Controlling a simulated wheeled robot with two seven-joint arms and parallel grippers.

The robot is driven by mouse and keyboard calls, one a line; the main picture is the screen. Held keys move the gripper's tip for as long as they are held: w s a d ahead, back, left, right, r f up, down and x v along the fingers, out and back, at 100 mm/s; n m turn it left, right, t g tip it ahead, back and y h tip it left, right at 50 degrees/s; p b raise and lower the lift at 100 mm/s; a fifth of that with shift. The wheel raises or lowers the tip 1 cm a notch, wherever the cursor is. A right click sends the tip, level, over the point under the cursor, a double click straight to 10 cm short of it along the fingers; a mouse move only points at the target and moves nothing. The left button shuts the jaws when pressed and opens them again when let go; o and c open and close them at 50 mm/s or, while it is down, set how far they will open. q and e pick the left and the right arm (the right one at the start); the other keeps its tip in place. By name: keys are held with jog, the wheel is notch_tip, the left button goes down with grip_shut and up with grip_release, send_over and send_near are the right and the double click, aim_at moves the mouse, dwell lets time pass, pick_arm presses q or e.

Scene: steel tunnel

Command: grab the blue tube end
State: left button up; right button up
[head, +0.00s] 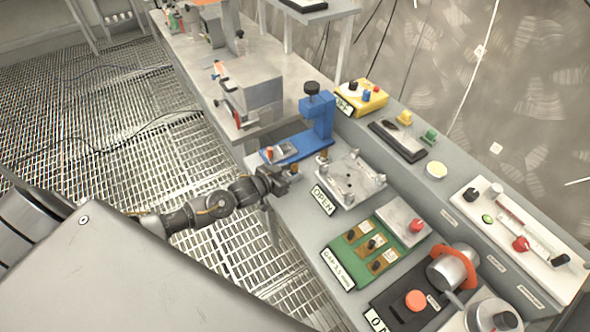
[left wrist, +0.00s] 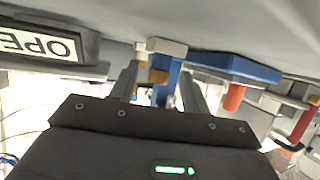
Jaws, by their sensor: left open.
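A blue fixture (head: 318,117) with a black knob on top stands on the grey bench, and a flat blue arm (head: 300,147) reaches from it toward the left. No separate blue tube is clear, so I cannot tell which blue part is the tube end. My left gripper (head: 283,180) is just below and in front of the blue arm. In the left wrist view its two fingers (left wrist: 158,88) are apart, with a blue upright part (left wrist: 166,80) and a small tan piece seen between or beyond them. I cannot tell whether they touch. My right gripper is not in view.
An OPEN sign (head: 323,200) and a metal plate fixture (head: 350,178) lie right of the gripper. A green panel (head: 362,250), a yellow box (head: 361,97) and a red button (head: 416,226) are on the bench. Grating floor (head: 120,120) is left.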

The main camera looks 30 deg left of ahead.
pick_arm(q)
jog(key=shift+x, duration=0.8)
jog(key=shift+c, duration=0.5)
grip_shut()
jog(key=shift+r, duration=0.1)
